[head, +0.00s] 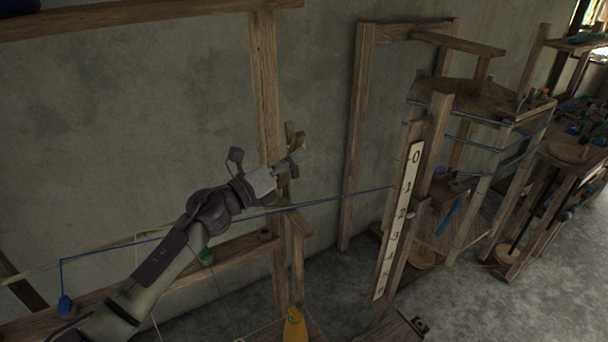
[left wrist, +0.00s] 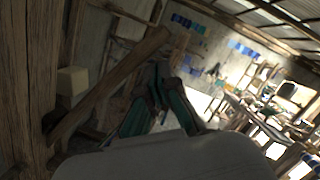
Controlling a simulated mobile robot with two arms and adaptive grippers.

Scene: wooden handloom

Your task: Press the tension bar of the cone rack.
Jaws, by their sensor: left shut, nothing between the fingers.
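My left arm reaches in from the lower left of the head view. Its gripper (head: 290,162) is shut and empty, beside a short wooden piece (head: 291,136) on an upright wooden post (head: 266,90). I cannot tell whether they touch. In the left wrist view the closed fingers (left wrist: 160,82) show close to a slanted wooden bar (left wrist: 112,82); contact is unclear. I cannot tell for sure which wooden piece is the tension bar. A blue thread (head: 340,196) runs behind or beside the arm towards a numbered scale board (head: 399,220). My right gripper is not in view.
A wooden frame with shelves (head: 470,100) stands right of the scale board. A lower wooden rail (head: 240,247) crosses below the arm. A yellow object (head: 295,325) is at the bottom. The grey floor (head: 480,300) at the lower right looks partly clear.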

